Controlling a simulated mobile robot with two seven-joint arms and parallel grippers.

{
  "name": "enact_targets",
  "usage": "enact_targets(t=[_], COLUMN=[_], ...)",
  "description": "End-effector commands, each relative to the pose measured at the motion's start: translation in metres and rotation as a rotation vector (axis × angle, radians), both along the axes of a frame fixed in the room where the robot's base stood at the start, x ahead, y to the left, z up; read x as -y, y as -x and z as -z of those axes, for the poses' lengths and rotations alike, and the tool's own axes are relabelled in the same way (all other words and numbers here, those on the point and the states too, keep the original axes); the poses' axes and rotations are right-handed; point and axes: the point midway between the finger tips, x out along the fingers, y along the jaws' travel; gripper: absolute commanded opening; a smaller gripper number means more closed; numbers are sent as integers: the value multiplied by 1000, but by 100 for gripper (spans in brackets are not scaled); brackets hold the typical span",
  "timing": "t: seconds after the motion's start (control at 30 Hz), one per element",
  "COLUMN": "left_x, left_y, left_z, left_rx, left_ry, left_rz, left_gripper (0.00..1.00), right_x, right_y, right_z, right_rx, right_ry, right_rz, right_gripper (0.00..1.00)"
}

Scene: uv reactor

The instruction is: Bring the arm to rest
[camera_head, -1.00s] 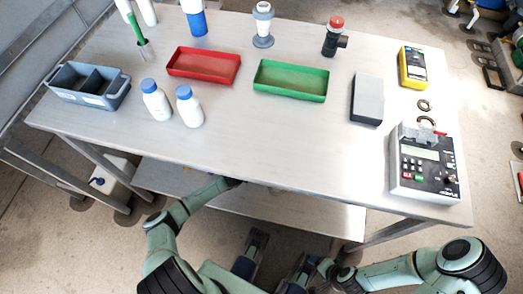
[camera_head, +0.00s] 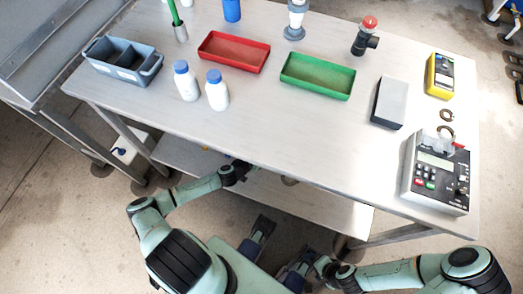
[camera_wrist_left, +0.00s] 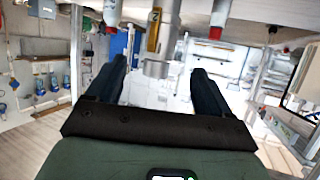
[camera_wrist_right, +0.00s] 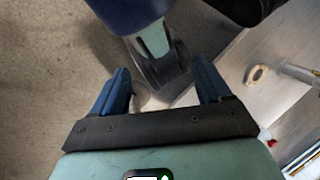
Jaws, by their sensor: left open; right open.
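My left arm comes in from the left in the head view and is bent at the elbow. Its gripper (camera_head: 240,171) is at the table's front edge and is partly hidden there. In the left wrist view its two dark blue fingers (camera_wrist_left: 158,88) are apart with nothing between them. My right arm is folded low at the bottom right of the head view, its gripper (camera_head: 316,267) pointing left, close to my base. In the right wrist view its two blue fingers (camera_wrist_right: 161,88) are apart and empty.
The metal table (camera_head: 290,150) carries a red tray (camera_head: 234,66), a green tray (camera_head: 316,92), two white bottles (camera_head: 217,96), a grey divided bin (camera_head: 122,72), a grey block (camera_head: 388,104), a yellow meter (camera_head: 440,77) and a control box (camera_head: 438,185). A lower shelf (camera_head: 290,198) runs beneath it.

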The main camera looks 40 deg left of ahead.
Motion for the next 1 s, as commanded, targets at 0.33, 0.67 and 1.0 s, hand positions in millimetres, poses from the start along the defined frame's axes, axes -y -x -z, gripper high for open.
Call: enact_targets(t=[0.33,0.67,1.0], left_x=[-1,-1,-1], left_y=[13,13,5], left_z=[-5,-5,-61], left_rx=[0,0,17], left_ry=[1,1,2], left_rz=[1,1,0], left_gripper=[81,81,81], right_x=[0,0,0], right_y=[1,1,7], right_z=[-2,-2,-47], right_rx=[-4,-3,-29], right_ry=[0,0,-5], right_rz=[0,0,-8], right_gripper=[77,77,77])
